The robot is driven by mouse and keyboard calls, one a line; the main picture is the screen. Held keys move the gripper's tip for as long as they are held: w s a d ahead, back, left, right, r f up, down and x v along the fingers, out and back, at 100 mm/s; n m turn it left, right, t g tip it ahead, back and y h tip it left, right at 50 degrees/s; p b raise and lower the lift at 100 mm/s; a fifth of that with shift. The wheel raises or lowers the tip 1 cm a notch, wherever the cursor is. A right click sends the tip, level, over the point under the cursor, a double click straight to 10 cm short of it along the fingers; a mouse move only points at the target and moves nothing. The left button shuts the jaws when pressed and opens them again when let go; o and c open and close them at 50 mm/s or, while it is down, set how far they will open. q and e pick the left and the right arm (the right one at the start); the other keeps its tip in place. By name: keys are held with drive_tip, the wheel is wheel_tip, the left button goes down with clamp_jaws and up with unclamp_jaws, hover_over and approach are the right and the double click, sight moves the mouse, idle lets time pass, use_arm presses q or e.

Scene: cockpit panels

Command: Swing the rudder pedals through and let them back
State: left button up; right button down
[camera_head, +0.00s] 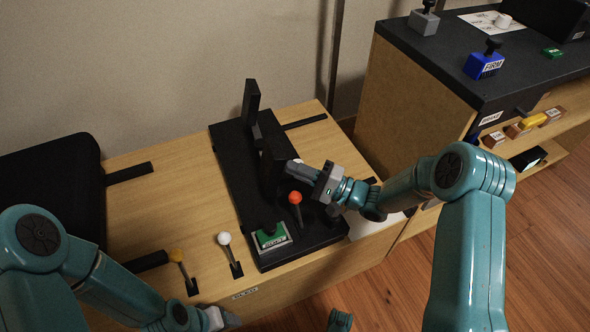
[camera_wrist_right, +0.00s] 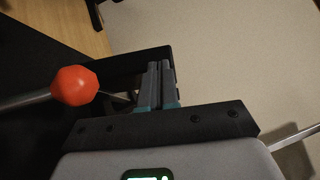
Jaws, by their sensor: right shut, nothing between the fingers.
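The rudder pedals are two black upright plates on a black base. The far pedal (camera_head: 251,102) stands taller in the head view, and the near pedal (camera_head: 272,165) is lower and closer to me. My right gripper (camera_head: 294,168) is shut and empty, its fingertips right at the near pedal's right side. I cannot tell whether they touch it. In the right wrist view, the shut fingers (camera_wrist_right: 160,84) lie in front of a black plate edge. My left gripper (camera_head: 226,319) is low at the bottom edge, away from the pedals; its jaws are unclear.
An orange-knobbed lever (camera_head: 295,198) stands close below my right gripper, and its knob (camera_wrist_right: 74,86) shows beside the fingers. A black-topped desk (camera_head: 440,62) stands right.

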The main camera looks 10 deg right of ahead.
use_arm(q)
drive_tip(key=shift+s+d+r+p, duration=0.25)
drive_tip(key=shift+d+r+p, duration=0.25)
drive_tip(key=shift+p, duration=0.3)
use_arm(e)
drive_tip(key=v, duration=1.2)
drive_tip(key=shift+d+f, duration=0.15)
drive_tip(key=shift+f, duration=0.05)
drive_tip(key=shift+s, duration=0.15)
